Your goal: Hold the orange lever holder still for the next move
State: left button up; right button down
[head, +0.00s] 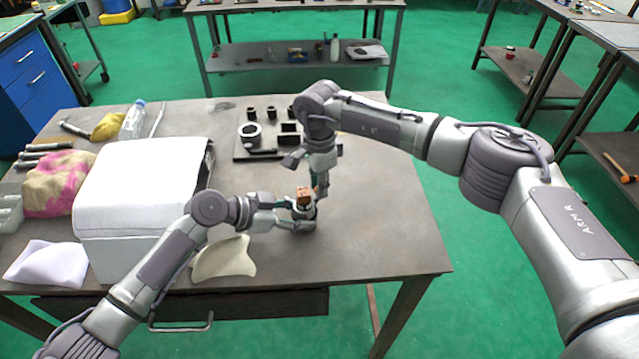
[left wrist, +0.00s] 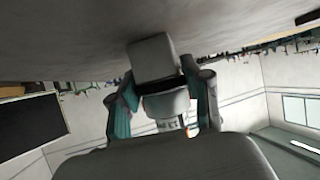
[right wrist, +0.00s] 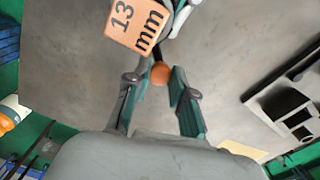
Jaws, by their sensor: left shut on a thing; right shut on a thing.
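The lever holder (head: 301,226) stands on the table as a small grey round body with an orange-brown block on top (head: 304,191). In the right wrist view the block (right wrist: 138,22) reads "13 mm". My right gripper (head: 321,190) comes down from above on the right side. It is shut on the round orange lever knob (right wrist: 160,73), on a dark lever beside the block.
A black fixture board (head: 265,148) with several dark parts lies behind the grippers. A white box (head: 140,195) stands at the left, with cloths, a bottle (head: 132,120) and tools around it. The table's right side (head: 395,225) is clear.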

pick_arm(q)
jog(key=shift+s+f, duration=0.1)
jog(key=shift+f, duration=0.15)
pick_arm(e)
jog(key=shift+a+r, duration=0.1)
jog(key=c, duration=1)
grip_release()
notch_tip(320, 180, up, 12)
jog(key=shift+f, duration=0.1)
pick_arm(q)
jog(key=o, duration=1.8)
jog(key=shift+r, duration=0.2)
jog(key=shift+a, duration=0.1)
